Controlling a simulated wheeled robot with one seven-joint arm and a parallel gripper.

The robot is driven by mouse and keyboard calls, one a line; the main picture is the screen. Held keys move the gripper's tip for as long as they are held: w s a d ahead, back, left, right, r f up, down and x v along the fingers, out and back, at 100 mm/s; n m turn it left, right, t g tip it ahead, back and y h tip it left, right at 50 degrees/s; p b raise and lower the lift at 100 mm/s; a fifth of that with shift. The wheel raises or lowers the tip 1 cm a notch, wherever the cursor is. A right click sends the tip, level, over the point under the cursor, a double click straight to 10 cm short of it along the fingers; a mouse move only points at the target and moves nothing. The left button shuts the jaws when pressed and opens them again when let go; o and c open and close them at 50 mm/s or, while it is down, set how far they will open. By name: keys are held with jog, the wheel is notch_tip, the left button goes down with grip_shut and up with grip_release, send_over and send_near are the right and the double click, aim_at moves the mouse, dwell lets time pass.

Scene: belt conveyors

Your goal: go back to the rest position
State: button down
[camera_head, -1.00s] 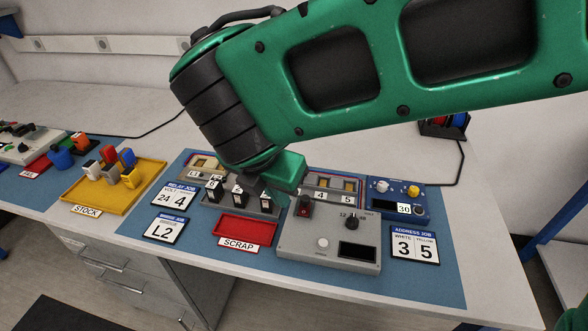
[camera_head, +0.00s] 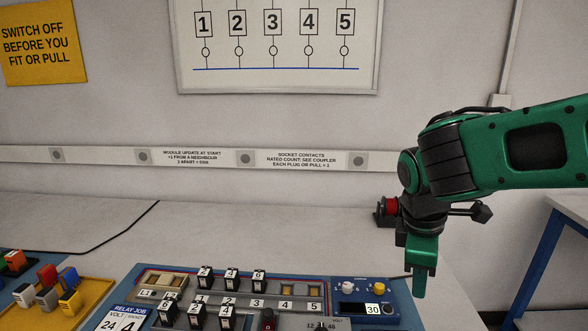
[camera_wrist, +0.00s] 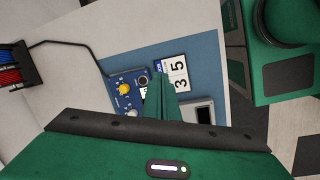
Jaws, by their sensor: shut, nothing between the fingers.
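My gripper (camera_head: 420,290) is at the right in the head view. Its green fingers point down and are together, with nothing between them. It hangs clear of the bench, to the right of the blue unit (camera_head: 364,303) with a white and a yellow knob and a display reading 30. In the wrist view the closed fingers (camera_wrist: 158,88) cover part of that blue unit (camera_wrist: 120,88) and of the address card (camera_wrist: 178,75) reading 3 5.
The socket panel (camera_head: 165,283) holds several numbered black modules. A relay job card (camera_head: 124,318) and a yellow stock tray (camera_head: 96,292) are at the left. A red-and-black object (camera_head: 387,208) stands behind my wrist.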

jog(key=s+d+f+m+g+y, duration=0.1)
jog(key=s+d+f+m+y, duration=0.1)
jog(key=s+d+m, duration=1.4)
jog(key=shift+s+d+f+m, duration=0.3)
jog(key=shift+s+m, duration=0.2)
jog(key=shift+m, duration=1)
